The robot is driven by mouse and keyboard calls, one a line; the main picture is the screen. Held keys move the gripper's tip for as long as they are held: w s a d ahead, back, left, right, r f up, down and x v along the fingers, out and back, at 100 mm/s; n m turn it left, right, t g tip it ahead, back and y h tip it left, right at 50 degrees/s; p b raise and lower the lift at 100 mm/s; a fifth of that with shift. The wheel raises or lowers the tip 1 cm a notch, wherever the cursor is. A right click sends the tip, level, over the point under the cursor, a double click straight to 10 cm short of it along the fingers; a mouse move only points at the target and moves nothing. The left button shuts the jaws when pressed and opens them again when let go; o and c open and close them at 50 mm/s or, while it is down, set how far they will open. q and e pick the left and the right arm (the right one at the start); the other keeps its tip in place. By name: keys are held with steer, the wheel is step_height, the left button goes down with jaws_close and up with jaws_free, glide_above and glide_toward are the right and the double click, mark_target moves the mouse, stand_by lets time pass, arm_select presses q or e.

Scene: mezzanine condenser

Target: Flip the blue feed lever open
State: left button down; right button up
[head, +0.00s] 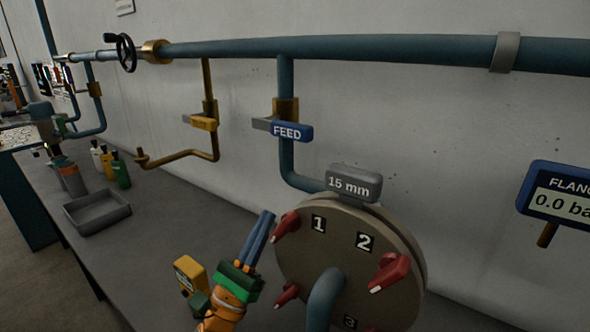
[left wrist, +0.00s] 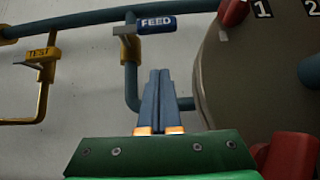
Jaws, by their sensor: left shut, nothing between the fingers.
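The blue feed lever (head: 289,131) has a blue grip marked FEED and a grey arm. It sits on a brass valve body on a vertical teal pipe, and lies sideways across that pipe. It also shows at the top of the left wrist view (left wrist: 157,25). My left gripper (head: 265,222) is shut and empty, its two blue fingers together. It is below the lever and apart from it, left of the round flange. In the left wrist view the fingertips (left wrist: 159,72) point up toward the pipe below the lever. My right gripper is not in view.
The round flange (head: 400,245) with red clamps and a 15 mm tag (head: 353,184) stands close right of my left gripper. A yellow TEST lever (head: 204,123) is left of the feed lever. A grey tray (head: 97,212) and several bottles stand on the bench.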

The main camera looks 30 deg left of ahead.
mark_target(279, 128)
arm_select(q)
steer(key=s+r+p+x, duration=0.1)
steer(key=s+p+x, duration=0.1)
steer(key=p+x, duration=0.6)
steer(key=x, duration=0.5)
steer(key=shift+r+p, duration=0.3)
steer(key=shift+r, duration=0.1)
steer(key=shift+w+a, duration=0.1)
steer(key=shift+d+r+b, duration=0.25)
steer(key=shift+r+b, duration=0.05)
steer(key=shift+r, duration=0.9)
